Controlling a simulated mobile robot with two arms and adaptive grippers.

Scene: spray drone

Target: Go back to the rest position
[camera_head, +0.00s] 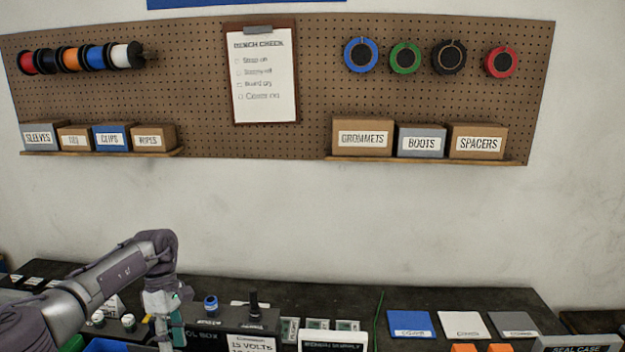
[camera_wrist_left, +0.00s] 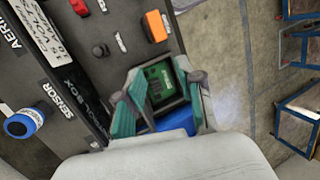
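My left arm comes in from the left in the head view and bends down to my left gripper (camera_head: 163,318), which is over the dark control box near the bench front. In the left wrist view, the teal-padded fingers of my left gripper (camera_wrist_left: 158,92) stand apart. A green circuit board (camera_wrist_left: 160,82) shows between and beyond them, beside the box; no finger clearly grips it. My right gripper is in neither view.
Blue (camera_head: 410,323), white (camera_head: 463,325) and grey (camera_head: 514,325) mats lie at the right of the dark bench. A pegboard (camera_head: 200,90) with bins hangs behind. The air above the bench is clear.

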